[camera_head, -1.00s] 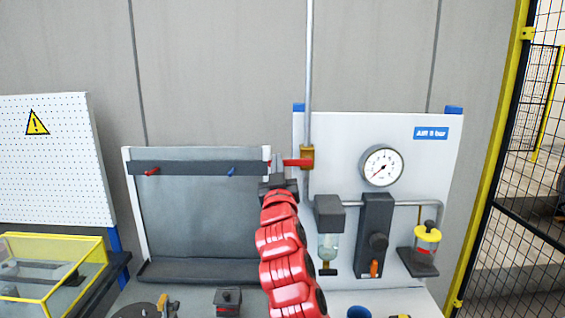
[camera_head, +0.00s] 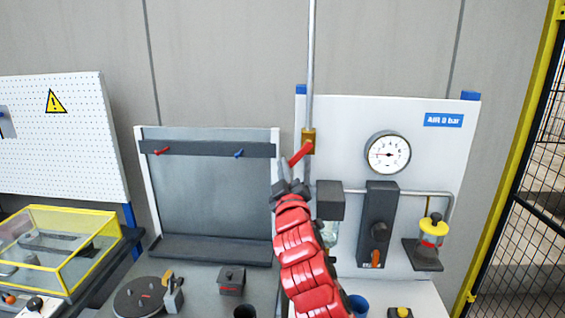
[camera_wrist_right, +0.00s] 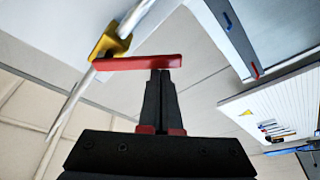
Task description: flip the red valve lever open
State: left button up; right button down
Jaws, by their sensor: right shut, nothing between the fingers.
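The red valve lever (camera_head: 299,154) extends from a brass valve body (camera_head: 308,139) on a vertical grey pipe. It slants down and to the left in the head view. My right gripper (camera_head: 283,170) is at the lever's lower left end. In the right wrist view its fingers (camera_wrist_right: 160,76) are shut with nothing between them, and their tips meet the underside of the red lever (camera_wrist_right: 135,63) in the picture. Whether they press on it I cannot tell. My left gripper is not in view.
A white panel (camera_head: 345,115) carries a pressure gauge (camera_head: 388,154), a dark regulator block (camera_head: 380,215) and a yellow-topped bowl (camera_head: 433,228). A grey rack (camera_head: 200,200) stands left of the pipe. A yellow-framed clear box (camera_head: 60,240) is at far left.

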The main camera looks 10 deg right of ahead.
jog(key=shift+s+d+f+n+g+y+p, duration=0.15)
jog(key=shift+s+d+f+n+y, duration=0.2)
jog(key=shift+d+n, duration=0.3)
jog(key=shift+d+f+n+g+y+p, duration=0.1)
jog(key=shift+d+f+n, duration=0.35)
jog(key=shift+d+n, duration=0.2)
jog(key=shift+s+d+f+n+g+y+p, duration=0.15)
jog(key=shift+s+d+f+n+y, duration=0.2)
jog(key=shift+d+n, duration=0.3)
jog(key=shift+w+d+f, duration=0.1)
jog(key=shift+w+d, duration=0.05)
